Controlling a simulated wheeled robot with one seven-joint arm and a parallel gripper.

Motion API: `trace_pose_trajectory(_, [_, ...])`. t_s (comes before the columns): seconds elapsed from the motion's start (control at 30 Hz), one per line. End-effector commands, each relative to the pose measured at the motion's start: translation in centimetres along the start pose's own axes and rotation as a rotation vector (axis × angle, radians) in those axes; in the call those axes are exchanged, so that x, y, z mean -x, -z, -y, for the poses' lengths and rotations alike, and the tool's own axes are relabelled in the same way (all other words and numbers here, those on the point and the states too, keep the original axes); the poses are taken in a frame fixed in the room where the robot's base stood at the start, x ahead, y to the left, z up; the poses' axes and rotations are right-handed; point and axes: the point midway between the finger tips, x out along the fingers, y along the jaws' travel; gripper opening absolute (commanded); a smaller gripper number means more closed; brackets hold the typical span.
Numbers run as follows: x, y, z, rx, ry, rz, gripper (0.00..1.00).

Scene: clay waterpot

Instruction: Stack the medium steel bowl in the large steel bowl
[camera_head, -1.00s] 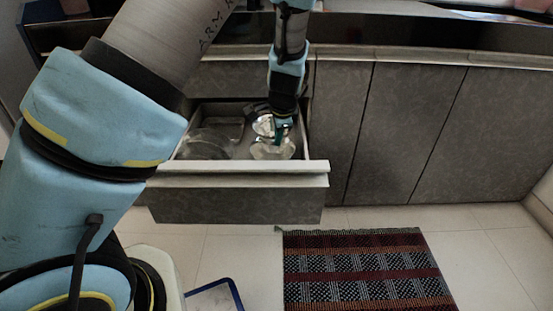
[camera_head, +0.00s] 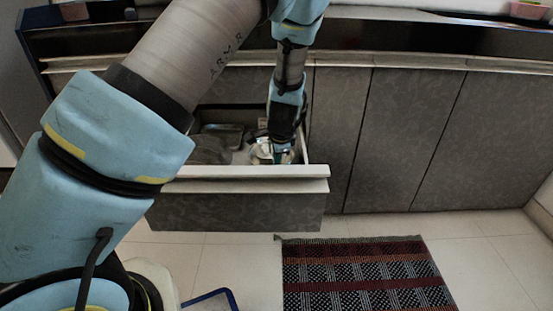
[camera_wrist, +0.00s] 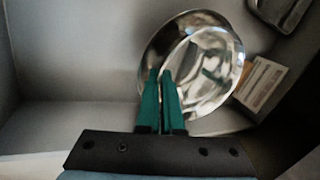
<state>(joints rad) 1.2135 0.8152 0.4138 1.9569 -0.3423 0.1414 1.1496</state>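The medium steel bowl (camera_wrist: 210,65) is shiny and round. In the wrist view it overlaps the large steel bowl (camera_wrist: 156,47), whose rim shows behind it at the upper left. The medium bowl appears to sit in or just over the large one; I cannot tell if it rests fully. My gripper (camera_wrist: 160,72) has its green fingers close together at the medium bowl's near left rim and appears shut on it. In the head view my gripper (camera_head: 280,160) reaches down into the open drawer, and the bowls (camera_head: 259,152) are partly hidden by it and the drawer front.
A glassy container (camera_head: 208,150) and a metal tray (camera_head: 222,132) lie to the left in the drawer. A small pale box (camera_wrist: 262,84) lies beside the bowls. A striped rug (camera_head: 360,275) lies on the floor.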

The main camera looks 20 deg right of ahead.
Motion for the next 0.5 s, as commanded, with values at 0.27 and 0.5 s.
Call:
trace_pose_trajectory(0.27, [-0.44,0.01,-0.15,-0.002,0.001,0.000,0.04])
trace_pose_trajectory(0.5, [-0.43,0.02,-0.16,-0.001,0.001,-0.001,0.16])
